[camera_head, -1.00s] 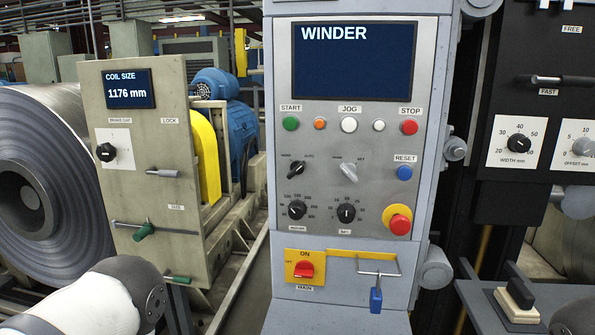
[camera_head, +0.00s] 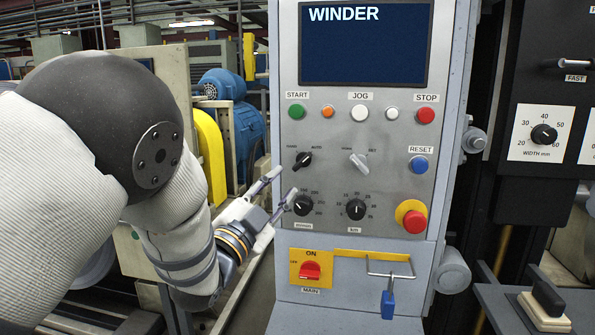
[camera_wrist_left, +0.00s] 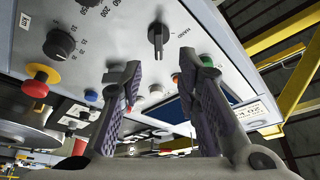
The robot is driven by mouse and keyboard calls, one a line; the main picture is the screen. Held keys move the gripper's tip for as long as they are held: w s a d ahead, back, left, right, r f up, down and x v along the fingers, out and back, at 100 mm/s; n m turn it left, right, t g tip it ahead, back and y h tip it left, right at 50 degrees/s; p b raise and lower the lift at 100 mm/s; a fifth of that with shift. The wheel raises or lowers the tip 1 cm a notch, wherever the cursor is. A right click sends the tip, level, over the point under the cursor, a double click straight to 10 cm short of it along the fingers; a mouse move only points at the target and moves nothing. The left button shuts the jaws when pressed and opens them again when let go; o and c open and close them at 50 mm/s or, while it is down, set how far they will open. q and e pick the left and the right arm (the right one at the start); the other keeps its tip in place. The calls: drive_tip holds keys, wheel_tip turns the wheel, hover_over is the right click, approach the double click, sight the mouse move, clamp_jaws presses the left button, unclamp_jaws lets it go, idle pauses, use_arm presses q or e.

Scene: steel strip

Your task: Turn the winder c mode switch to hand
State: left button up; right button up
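The black mode switch (camera_head: 303,160) is on the grey panel (camera_head: 440,120) headed WINDER, under the green START button. Its lever leans up and right, toward AUTO. The black switch also shows in the left wrist view (camera_wrist_left: 158,38), upside down, beside a label that looks like HAND. My left gripper (camera_head: 285,182) is in front of the panel, below and left of the switch. Its two fingers are spread with nothing between them. In the left wrist view the open fingers (camera_wrist_left: 160,68) are apart from the switch. My right gripper is not in view.
A grey selector (camera_head: 358,161) sits right of the switch. Black dials (camera_head: 303,205) and (camera_head: 356,209) sit below. A red emergency stop (camera_head: 414,221) and a red main switch (camera_head: 310,271) are lower. A yellow guard (camera_head: 212,160) stands behind my left arm.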

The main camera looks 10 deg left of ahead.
sight(300, 165)
use_arm(q)
drive_tip(key=x, duration=0.8)
drive_tip(key=shift+w+d+f+b, duration=0.1)
drive_tip(key=shift+w+b, duration=0.1)
drive_tip(key=shift+b, duration=0.15)
clamp_jaws()
